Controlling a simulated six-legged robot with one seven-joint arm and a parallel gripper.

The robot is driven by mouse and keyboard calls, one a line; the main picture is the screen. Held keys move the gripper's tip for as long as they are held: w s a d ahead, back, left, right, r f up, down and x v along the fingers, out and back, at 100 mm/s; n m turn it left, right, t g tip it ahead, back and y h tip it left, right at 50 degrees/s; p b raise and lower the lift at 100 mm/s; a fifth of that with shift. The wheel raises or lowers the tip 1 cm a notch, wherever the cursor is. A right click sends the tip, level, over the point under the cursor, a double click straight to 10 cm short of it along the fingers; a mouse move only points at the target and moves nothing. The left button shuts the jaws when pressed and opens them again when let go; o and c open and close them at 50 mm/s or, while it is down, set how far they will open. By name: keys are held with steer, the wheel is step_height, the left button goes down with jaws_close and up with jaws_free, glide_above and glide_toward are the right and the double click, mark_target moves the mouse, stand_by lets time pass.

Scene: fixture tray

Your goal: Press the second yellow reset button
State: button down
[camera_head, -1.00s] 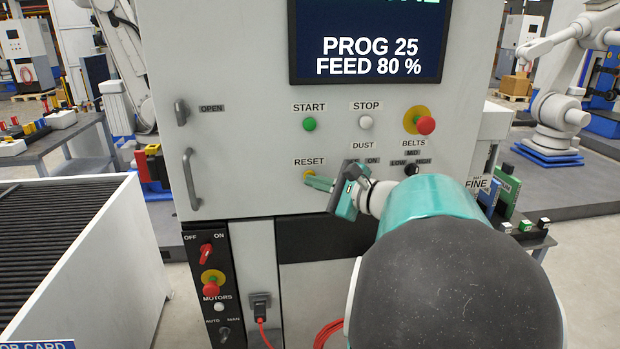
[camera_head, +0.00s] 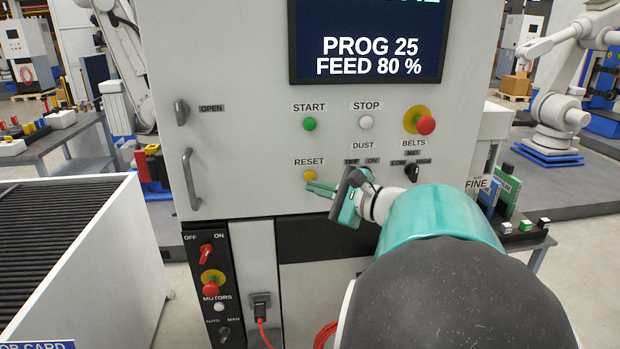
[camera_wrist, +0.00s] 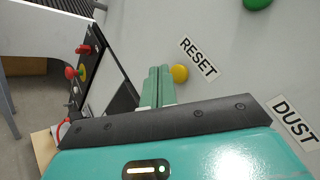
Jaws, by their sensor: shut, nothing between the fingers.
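The yellow button (camera_head: 309,175) sits on the white cabinet panel under the RESET label (camera_head: 309,161). In the wrist view the yellow button (camera_wrist: 180,73) is just right of my fingertips, beside the RESET label (camera_wrist: 198,58). My gripper (camera_head: 308,187) is shut and empty, with teal fingers pointing left toward the panel. In the head view the fingertips are just below the button. In the wrist view the shut fingers (camera_wrist: 158,70) are to the left of the button. I cannot tell if they touch the panel. No other yellow reset button is seen.
The BELTS knob (camera_head: 411,171) is near my wrist. A door handle (camera_head: 191,179) juts out at the left. A lower black panel (camera_head: 207,290) carries red switches.

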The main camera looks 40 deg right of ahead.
steer(key=s, duration=0.1)
steer(key=s+a, duration=0.2)
steer(key=shift+s+a, duration=0.25)
steer(key=shift+s, duration=0.1)
stand_by(0.5)
